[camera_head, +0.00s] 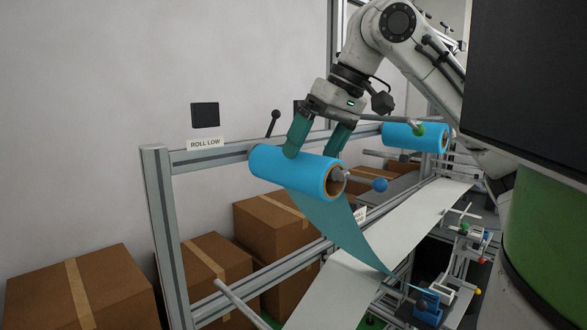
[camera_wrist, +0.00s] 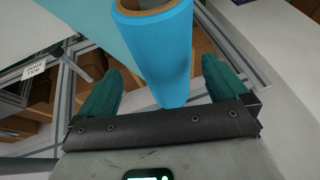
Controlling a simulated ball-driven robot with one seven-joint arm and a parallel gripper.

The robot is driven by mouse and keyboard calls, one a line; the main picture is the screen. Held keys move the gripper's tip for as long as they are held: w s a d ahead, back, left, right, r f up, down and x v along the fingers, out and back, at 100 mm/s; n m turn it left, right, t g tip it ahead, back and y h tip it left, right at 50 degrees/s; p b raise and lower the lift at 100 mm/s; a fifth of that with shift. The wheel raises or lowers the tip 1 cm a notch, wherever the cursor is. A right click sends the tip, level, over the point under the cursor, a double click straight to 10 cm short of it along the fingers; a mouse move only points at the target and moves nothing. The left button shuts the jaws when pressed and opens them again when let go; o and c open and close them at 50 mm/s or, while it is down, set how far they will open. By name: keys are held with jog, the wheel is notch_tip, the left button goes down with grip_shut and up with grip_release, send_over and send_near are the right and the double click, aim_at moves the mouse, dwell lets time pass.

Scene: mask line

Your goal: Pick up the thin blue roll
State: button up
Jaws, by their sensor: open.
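A grey metal frame (camera_head: 165,235) carries the spindles. Cardboard boxes (camera_head: 80,290) stand at left and behind the frame. A white web (camera_head: 385,245) runs diagonally below the rolls. Small fittings with coloured knobs (camera_head: 470,235) stand at right.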

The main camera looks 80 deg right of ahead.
aim_at(301, 168)
jog(key=shift+p+x, duration=0.55)
jog(key=shift+x, duration=2.1)
jog(key=shift+w+a, duration=0.1)
jog(key=shift+a, duration=0.05)
jog(key=shift+c, duration=0.5)
jog(key=shift+r, duration=0.1)
jog(key=c, duration=0.9)
jog(key=shift+r, duration=0.1)
jog(key=shift+c, duration=0.2)
